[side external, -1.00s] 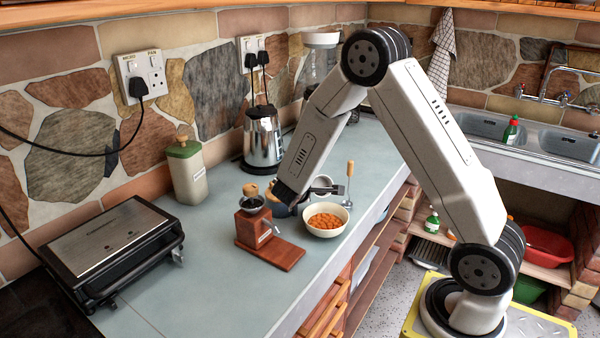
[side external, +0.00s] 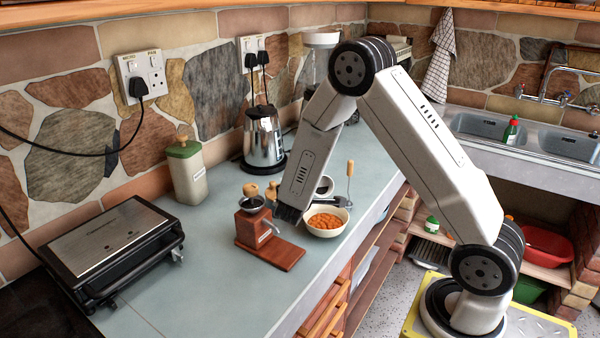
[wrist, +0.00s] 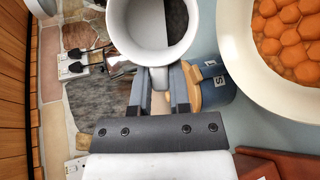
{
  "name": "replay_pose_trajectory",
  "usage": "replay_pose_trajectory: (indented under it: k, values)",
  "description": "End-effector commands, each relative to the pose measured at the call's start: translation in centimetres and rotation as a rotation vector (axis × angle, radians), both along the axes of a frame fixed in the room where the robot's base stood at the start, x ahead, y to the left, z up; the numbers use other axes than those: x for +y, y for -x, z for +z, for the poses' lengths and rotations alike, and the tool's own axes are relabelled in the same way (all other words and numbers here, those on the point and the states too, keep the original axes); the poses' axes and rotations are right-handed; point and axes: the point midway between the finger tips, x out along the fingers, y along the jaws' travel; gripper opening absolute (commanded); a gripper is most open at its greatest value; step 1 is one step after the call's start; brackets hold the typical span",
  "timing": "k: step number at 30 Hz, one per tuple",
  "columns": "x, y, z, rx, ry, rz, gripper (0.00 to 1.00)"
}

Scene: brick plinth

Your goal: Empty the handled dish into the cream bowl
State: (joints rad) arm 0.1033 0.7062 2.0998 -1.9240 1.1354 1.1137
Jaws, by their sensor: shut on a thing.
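My gripper (wrist: 159,88) is shut on the handle of the white handled dish (wrist: 124,22), seen in the wrist view. The dish is tilted, with its mouth toward the wrist camera. Its inside is part pale, part dark; I cannot tell whether anything is left in it. In the side view the dish (side external: 331,187) shows partly behind my wrist, above and behind the cream bowl. The cream bowl (side external: 314,231) stands upright on the counter, holding round orange pieces. Its rim (wrist: 231,62) is at the right of the wrist view. The fingertips are hidden in the side view.
A blue jar with a wooden lid (wrist: 213,90) stands close beside the gripper. A wooden coffee grinder (side external: 252,228) is left of the bowl, and an upright wooden-handled tool (side external: 350,172) is behind it. The counter's front edge is just right of the bowl.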

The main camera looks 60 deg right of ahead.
Motion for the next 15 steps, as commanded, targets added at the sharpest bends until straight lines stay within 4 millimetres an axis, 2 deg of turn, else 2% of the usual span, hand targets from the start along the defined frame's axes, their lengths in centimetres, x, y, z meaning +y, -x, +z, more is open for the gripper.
replay_pose_trajectory:
  k: [15]
  values:
    - [1.1,1.2,-1.2,-0.087,0.093,0.001,0.00]
